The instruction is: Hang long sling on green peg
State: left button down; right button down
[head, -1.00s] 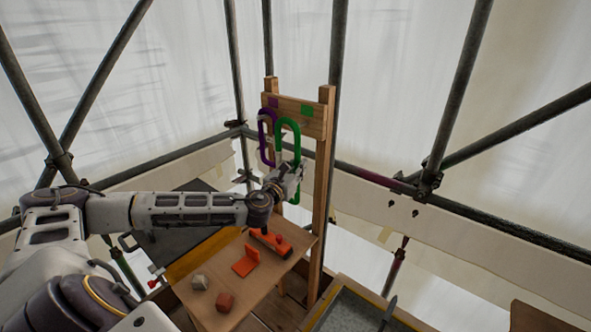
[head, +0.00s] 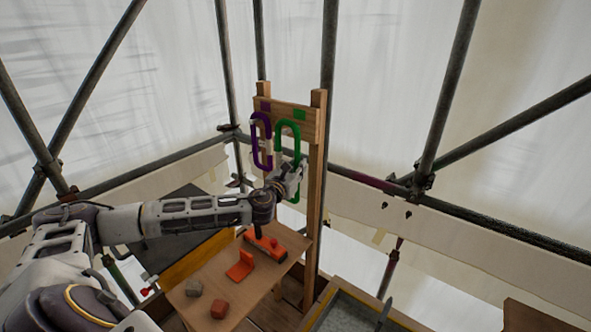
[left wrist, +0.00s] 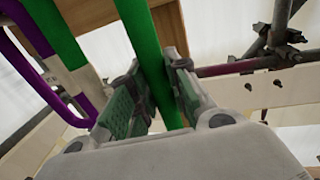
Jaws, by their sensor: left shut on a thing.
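A long green sling (head: 277,150) hangs upright as a closed loop in front of the wooden peg board (head: 285,107). My left gripper (head: 290,178) is shut on the right strand of its lower part. In the left wrist view the green strand (left wrist: 143,40) runs between the finger pads (left wrist: 158,100). The loop's top lies just below and left of the green square (head: 300,116) on the board. The green peg itself is hidden or too small to make out, so I cannot tell whether the loop is around it. My right gripper is not in view.
A shorter purple sling (head: 254,145) hangs close on the left, below a purple square; it also shows in the left wrist view (left wrist: 35,75). An orange tool (head: 264,243), an orange bracket and two small blocks lie on the wooden table (head: 250,290) below. Scaffold poles stand around.

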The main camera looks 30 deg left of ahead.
pick_arm(q)
jog(key=shift+w+d+f, duration=0.1)
jog(key=shift+w+f, duration=0.15)
jog(key=shift+w, duration=0.45)
jog(key=shift+w+d+f, duration=0.1)
jog(key=shift+w+f, duration=0.1)
jog(key=shift+w, duration=0.5)
jog(key=c, duration=1.3)
grip_release()
jog(key=shift+f, duration=0.1)
jog(key=shift+s+d, duration=0.2)
jog(key=shift+s, duration=1.8)
jog(key=shift+s+d, duration=0.25)
jog(key=shift+s, duration=1.7)
jog(key=shift+s+d, duration=0.2)
jog(key=shift+s, duration=1.8)
